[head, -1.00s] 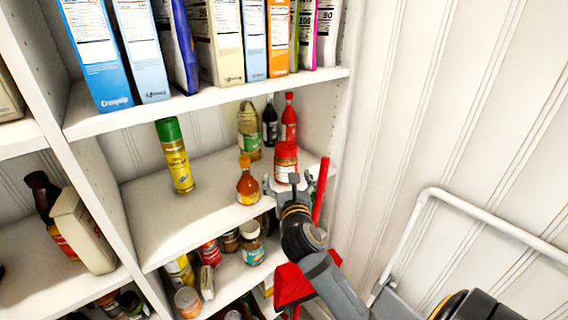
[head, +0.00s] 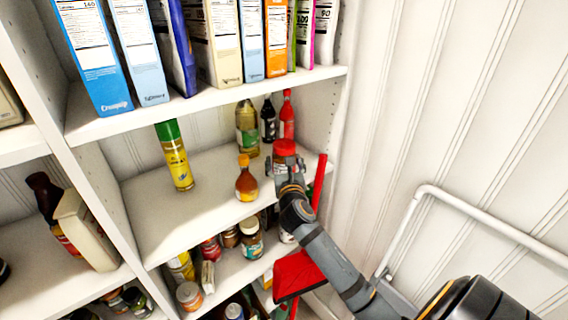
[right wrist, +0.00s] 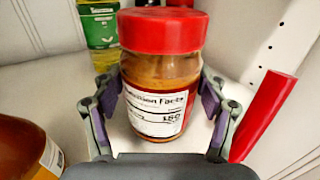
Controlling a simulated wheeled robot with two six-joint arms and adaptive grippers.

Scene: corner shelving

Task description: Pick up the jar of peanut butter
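The jar of peanut butter (head: 285,156), with a red lid and a white label, stands upright on the middle shelf near its right end. In the right wrist view the jar (right wrist: 160,85) fills the centre, its nutrition label facing me. My right gripper (head: 284,170) is at the front of the jar. Its two fingers (right wrist: 161,100) stand on either side of the jar, very close to the glass, and look open rather than clamped. The arm hides the jar's lower part in the head view. My left gripper is not in view.
An amber syrup bottle (head: 246,182) stands close left of the gripper. Behind the jar are an oil bottle (head: 247,130), a dark bottle (head: 268,122) and a red bottle (head: 287,115). A red pole (head: 320,183) leans close on the right. Boxes line the shelf above.

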